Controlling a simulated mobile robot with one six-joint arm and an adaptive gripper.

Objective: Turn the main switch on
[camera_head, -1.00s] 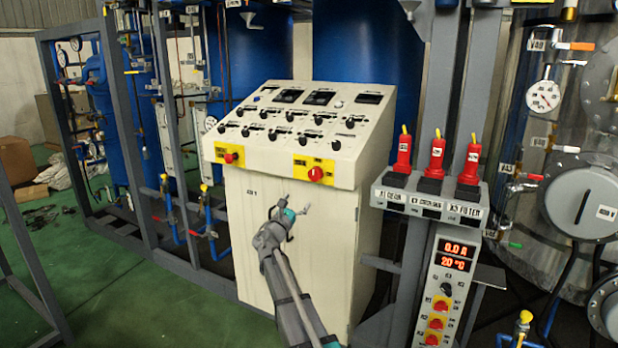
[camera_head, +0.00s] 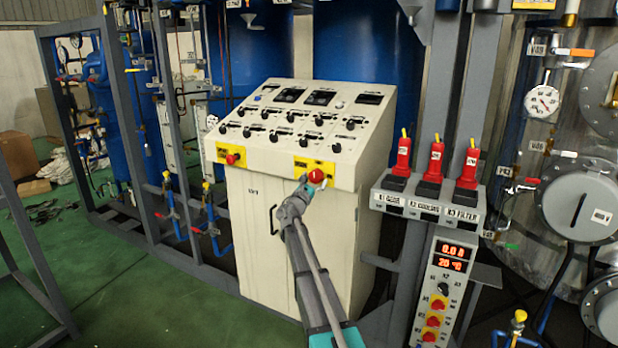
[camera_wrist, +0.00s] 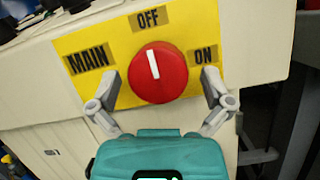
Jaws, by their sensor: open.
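The main switch (camera_wrist: 158,73) is a red round knob on a yellow plate (camera_wrist: 110,38) marked MAIN, OFF and ON. Its white pointer line points up towards OFF, tilted slightly left in the wrist view. In the head view the knob (camera_head: 316,176) is at the front right of the cream control cabinet. My gripper (camera_wrist: 162,90) is open, with one finger on each side of the knob's lower part. I cannot tell whether the fingers touch it. In the head view my gripper (camera_head: 306,184) is at the knob and partly covers its plate.
The cream cabinet (camera_head: 240,215) has a sloped panel of several black knobs. A second red knob (camera_head: 232,159) sits on a yellow plate at the left. A grey post with red plugs (camera_head: 436,163) and a display box (camera_head: 452,255) stand close on the right.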

